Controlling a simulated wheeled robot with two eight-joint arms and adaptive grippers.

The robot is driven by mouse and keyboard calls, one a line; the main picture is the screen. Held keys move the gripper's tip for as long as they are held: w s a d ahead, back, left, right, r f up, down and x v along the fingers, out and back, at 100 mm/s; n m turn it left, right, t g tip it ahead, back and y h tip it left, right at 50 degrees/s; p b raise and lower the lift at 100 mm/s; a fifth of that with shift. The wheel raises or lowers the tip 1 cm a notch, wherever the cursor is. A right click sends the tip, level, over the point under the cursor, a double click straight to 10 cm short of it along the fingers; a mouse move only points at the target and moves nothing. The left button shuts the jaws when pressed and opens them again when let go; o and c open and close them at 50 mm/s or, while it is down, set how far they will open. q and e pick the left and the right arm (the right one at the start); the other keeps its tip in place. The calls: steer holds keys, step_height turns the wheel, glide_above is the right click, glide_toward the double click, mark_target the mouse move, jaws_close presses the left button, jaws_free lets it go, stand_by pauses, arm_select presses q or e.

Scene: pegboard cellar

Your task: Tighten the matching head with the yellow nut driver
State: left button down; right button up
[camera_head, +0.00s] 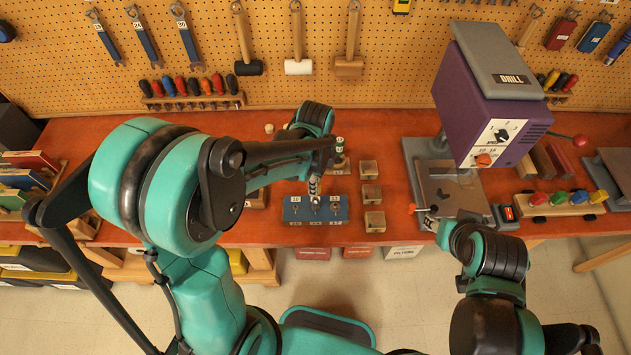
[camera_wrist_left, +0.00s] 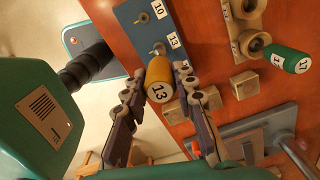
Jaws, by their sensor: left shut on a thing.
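My left gripper (camera_head: 314,186) is shut on the yellow nut driver (camera_wrist_left: 159,82), over the blue plate (camera_head: 291,213). In that view the blue plate (camera_wrist_left: 127,18) carries metal heads with labels 10 and 13. The head by the 13 label (camera_wrist_left: 173,40) lies just beyond the handle; I cannot tell whether the driver touches a head. A green nut driver (camera_wrist_left: 287,58) marked 17 stands in the wooden rack (camera_wrist_left: 246,14).
Small wooden blocks (camera_head: 375,221) stand right of the plate. The purple drill press (camera_head: 480,105) and its metal table (camera_head: 455,190) are farther right, near my right arm. A pegboard (camera_head: 200,20) with hanging tools backs the red bench (camera_head: 240,125).

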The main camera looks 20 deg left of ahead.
arm_select(q)
steer(key=shift+f+b, duration=0.95)
steer(key=shift+f, duration=0.1)
